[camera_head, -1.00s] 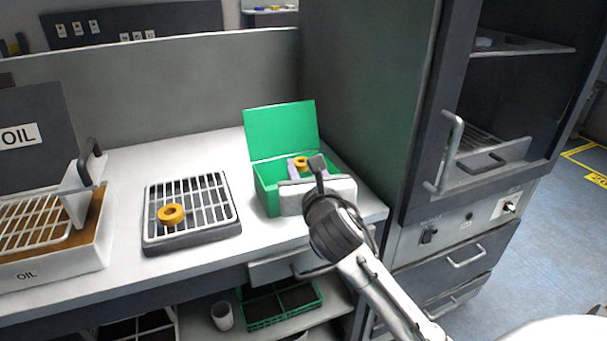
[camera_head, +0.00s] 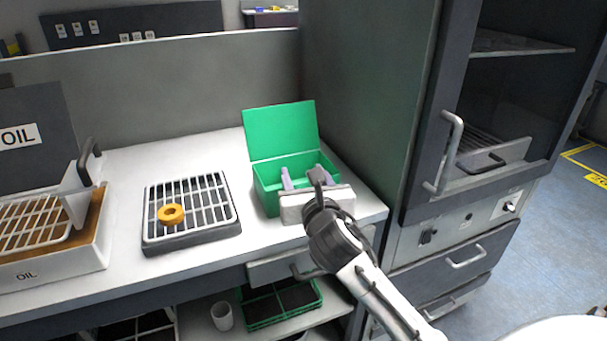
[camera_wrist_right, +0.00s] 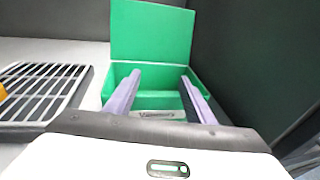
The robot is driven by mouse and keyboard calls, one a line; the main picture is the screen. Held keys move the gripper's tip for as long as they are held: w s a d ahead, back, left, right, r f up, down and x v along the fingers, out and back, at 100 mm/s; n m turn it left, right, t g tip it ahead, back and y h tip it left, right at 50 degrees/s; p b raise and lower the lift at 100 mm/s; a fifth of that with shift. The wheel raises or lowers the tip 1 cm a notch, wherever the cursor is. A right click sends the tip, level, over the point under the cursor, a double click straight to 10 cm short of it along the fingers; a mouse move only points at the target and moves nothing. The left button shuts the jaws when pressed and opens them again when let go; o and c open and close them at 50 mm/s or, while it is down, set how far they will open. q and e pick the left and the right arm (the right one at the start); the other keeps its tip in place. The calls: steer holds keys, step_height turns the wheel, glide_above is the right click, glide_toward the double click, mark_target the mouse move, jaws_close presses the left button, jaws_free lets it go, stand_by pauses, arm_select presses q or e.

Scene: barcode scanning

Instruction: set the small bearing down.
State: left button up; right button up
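My right gripper (camera_head: 303,172) is open over the front of the green box (camera_head: 259,186), with its fingers spread apart. In the right wrist view the gripper (camera_wrist_right: 160,77) is also open, with nothing between the fingers. The inside of the green box (camera_wrist_right: 152,32) shows a pale grey patch between the fingers; I cannot tell what it is. An orange ring-shaped bearing (camera_head: 161,215) lies on the white-slatted rack (camera_head: 214,191). No second bearing shows now; part of the box's inside is hidden. My left gripper is not in view.
A white oil tray (camera_head: 62,262) with a rack and handle stands at the left. A cabinet (camera_head: 372,90) rises close to the box's right. White table top (camera_head: 128,165) is clear around the slatted rack. The box lid stands open behind.

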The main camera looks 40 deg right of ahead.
steer(key=shift+r, duration=0.1)
steer(key=r+v, duration=0.1)
steer(key=v, duration=1.1)
